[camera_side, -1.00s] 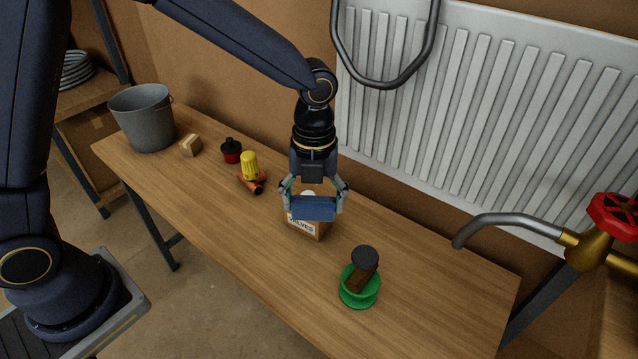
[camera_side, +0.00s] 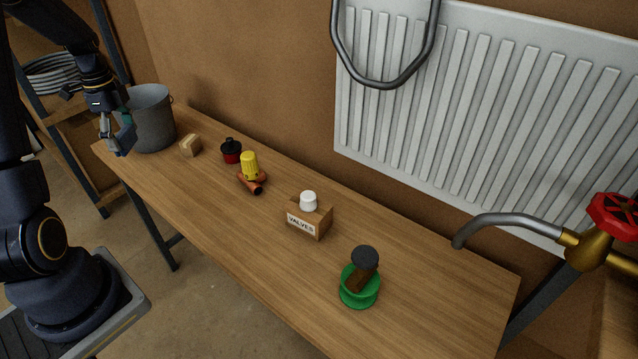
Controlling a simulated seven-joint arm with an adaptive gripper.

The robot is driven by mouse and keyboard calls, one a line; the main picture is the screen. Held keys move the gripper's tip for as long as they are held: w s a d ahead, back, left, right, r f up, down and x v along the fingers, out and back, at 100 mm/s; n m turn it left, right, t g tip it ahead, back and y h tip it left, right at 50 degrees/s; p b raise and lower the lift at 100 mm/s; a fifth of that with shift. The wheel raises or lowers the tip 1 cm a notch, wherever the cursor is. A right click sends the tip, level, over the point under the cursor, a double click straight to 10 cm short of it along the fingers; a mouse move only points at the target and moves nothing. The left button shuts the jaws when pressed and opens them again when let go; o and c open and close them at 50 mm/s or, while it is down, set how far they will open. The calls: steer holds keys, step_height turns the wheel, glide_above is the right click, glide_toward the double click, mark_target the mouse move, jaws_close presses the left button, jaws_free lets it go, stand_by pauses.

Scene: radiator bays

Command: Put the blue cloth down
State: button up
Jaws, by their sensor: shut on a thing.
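My gripper (camera_side: 115,131) is at the far left of the view, in front of the left side of the grey bucket (camera_side: 153,117) and near the left end of the table. It is shut on the blue cloth (camera_side: 122,142), which shows as a small dark blue patch between and below the fingers. The fingers hide much of the cloth. The cloth appears to be held up, near the bucket's wall; whether it touches the bucket or table I cannot tell.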

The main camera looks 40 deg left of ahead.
step_height(320, 180, down, 4)
steer(key=s+a+n, duration=0.1)
steer(key=s+a, duration=0.1)
steer(key=s, duration=0.1)
steer(key=w+a+f, duration=0.9)
steer(key=a+f, duration=0.1)
steer(key=shift+w+a+f, duration=0.15)
steer(key=shift+w+f, duration=0.2)
steer(key=shift+f, duration=1.6)
steer(key=shift+f, duration=0.2)
steer(key=o, duration=1.1)
steer(key=shift+c, duration=0.2)
